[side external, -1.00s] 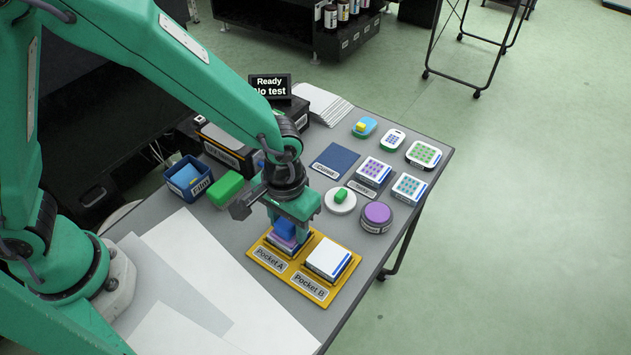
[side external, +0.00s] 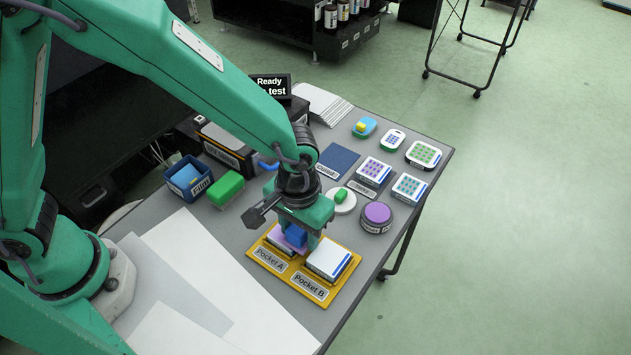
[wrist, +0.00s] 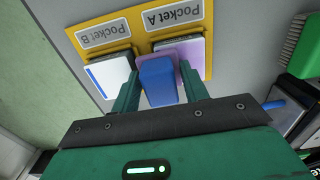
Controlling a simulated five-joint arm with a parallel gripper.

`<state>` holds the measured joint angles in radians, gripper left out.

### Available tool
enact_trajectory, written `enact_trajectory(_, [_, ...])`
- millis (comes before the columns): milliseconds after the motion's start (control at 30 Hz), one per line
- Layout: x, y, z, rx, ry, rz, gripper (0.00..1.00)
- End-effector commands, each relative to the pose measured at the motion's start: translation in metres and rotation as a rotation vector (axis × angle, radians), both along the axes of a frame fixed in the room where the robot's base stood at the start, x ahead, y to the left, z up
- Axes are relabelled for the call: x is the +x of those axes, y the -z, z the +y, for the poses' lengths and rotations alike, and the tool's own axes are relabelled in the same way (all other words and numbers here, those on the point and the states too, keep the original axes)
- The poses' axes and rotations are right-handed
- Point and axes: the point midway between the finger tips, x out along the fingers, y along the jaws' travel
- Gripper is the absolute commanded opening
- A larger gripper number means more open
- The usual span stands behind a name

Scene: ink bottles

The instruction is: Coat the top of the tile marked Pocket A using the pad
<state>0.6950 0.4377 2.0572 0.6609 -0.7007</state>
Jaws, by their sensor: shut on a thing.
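My gripper (side external: 297,238) is shut on a blue pad (side external: 296,236), which also shows between the fingers in the wrist view (wrist: 157,82). The pad is at the right side of the Pocket A tile (side external: 276,238), low over or touching it; I cannot tell which. The tile's visible top is purple, and in the wrist view the tile (wrist: 192,52) shows purple beside and behind the pad. Part of its top is hidden by the pad and fingers. The Pocket B tile (side external: 328,258) is white with a blue stripe. Both sit in a yellow tray (side external: 290,281).
A round purple-topped container (side external: 376,214) stands right of the tray. A white disc with a green block (side external: 341,195) is behind it. Patterned tiles (side external: 409,188) lie at the back right. White sheets cover the front left.

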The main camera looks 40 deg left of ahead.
Motion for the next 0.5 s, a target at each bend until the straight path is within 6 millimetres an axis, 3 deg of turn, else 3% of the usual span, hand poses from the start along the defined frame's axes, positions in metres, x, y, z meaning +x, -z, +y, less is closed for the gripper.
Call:
enact_trajectory(67, [0.0, -0.001, -0.004, -0.009, 0.013, -0.01, 0.26])
enact_trajectory(500, [0.001, -0.003, 0.025, -0.006, 0.006, -0.007, 0.26])
